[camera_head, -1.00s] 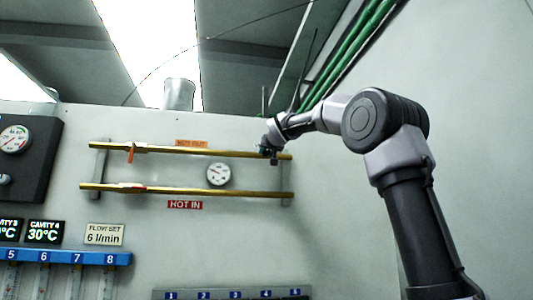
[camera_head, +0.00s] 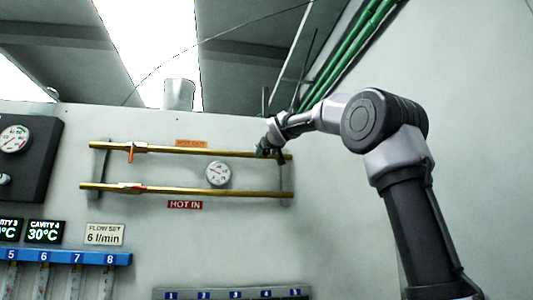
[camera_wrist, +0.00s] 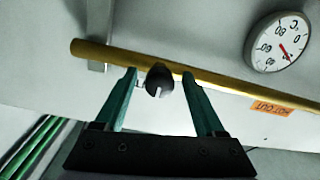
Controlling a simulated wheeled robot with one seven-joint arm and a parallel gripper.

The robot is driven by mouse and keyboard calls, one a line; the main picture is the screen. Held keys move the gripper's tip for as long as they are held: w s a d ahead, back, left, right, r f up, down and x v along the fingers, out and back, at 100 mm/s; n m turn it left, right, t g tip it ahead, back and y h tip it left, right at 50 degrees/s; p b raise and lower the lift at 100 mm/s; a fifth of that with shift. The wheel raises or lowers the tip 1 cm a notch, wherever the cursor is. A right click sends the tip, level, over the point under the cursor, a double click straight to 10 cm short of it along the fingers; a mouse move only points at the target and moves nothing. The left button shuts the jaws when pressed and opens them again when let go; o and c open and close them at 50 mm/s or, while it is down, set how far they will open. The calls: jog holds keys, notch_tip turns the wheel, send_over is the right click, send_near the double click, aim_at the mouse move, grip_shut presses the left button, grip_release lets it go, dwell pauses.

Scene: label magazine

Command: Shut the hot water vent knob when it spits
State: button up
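The vent knob (camera_wrist: 159,80) is small and black with a white mark, and sits at the pipe near one end. My gripper (camera_wrist: 159,76) is open, with its two teal fingers on either side of the knob and a narrow gap showing on each side. Whether the fingertips touch the knob is hard to tell. In the head view my gripper (camera_head: 268,151) is at the right end of the upper brass pipe (camera_head: 215,151), and the knob is hidden there. The orange HOT OUT label (camera_head: 191,144) is just above this pipe. No water or spitting shows.
A lower brass pipe (camera_head: 215,192) runs beneath, with a HOT IN label (camera_head: 185,205). A round gauge (camera_head: 218,173) sits between the pipes. An orange-handled valve (camera_head: 131,154) is at the upper pipe's left.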

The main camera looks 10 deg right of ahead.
jog(key=shift+s, duration=0.1)
jog(key=s, duration=1)
jog(key=shift+s+d, duration=0.15)
jog(key=shift+s, duration=0.15)
dwell(0.9)
